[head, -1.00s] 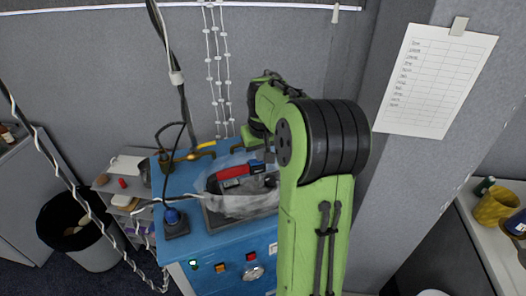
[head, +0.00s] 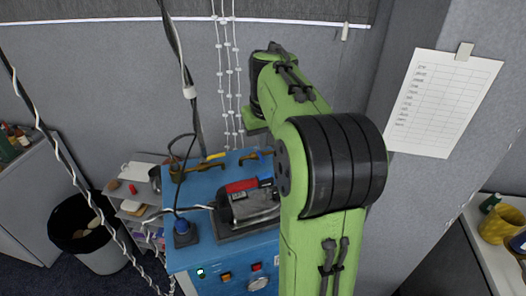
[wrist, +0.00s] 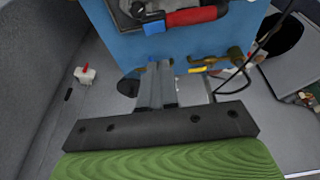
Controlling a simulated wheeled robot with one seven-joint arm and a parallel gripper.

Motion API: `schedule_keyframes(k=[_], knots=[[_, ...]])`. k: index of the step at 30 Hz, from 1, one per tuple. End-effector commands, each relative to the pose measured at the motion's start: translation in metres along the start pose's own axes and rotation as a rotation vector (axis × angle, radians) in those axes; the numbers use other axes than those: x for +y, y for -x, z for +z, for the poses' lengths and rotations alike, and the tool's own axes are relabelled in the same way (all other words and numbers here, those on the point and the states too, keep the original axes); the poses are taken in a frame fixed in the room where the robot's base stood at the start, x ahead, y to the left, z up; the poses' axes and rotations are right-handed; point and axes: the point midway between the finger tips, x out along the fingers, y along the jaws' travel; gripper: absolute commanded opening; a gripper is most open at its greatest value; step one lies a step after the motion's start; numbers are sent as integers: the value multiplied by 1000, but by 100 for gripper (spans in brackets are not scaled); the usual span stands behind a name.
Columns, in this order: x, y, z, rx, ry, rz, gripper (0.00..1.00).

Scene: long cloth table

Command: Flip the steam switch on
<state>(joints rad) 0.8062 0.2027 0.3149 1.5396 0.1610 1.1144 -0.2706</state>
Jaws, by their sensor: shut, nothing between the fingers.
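The blue ironing station (head: 210,190) carries an iron with a red handle (head: 242,185); the red handle also shows at the top of the wrist view (wrist: 190,17). On its front are a lit green button (head: 201,273), an orange switch (head: 226,277), a red switch (head: 256,267) and a round dial (head: 257,283). No label is readable, so I cannot tell which is the steam switch. A white box with a red lever (wrist: 85,74) is at left in the wrist view. My gripper (wrist: 156,68) is shut and empty, apart from the box; my arm hides it in the head view.
Brass-coloured pipes (head: 215,165) and hanging cables stand behind and beside the iron. A black bin (head: 85,230) and a small shelf (head: 135,205) are left of the station. A grey partition with a paper sheet (head: 440,100) is at right, beside a side table (head: 490,245).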

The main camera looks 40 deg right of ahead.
Motion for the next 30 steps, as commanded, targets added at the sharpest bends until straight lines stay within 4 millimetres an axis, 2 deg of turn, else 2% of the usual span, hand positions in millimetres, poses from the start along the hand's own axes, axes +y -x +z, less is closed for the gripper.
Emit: schedule_keyframes(k=[3,6,14,21,30], knots=[[0,14,0,1,0,0,0],[0,18,0,-1,0,0,0],[1,17,0,-1,0,0,0],[18,17,2,3,-6,2,0],[20,19,2,3,-5,2,0]])
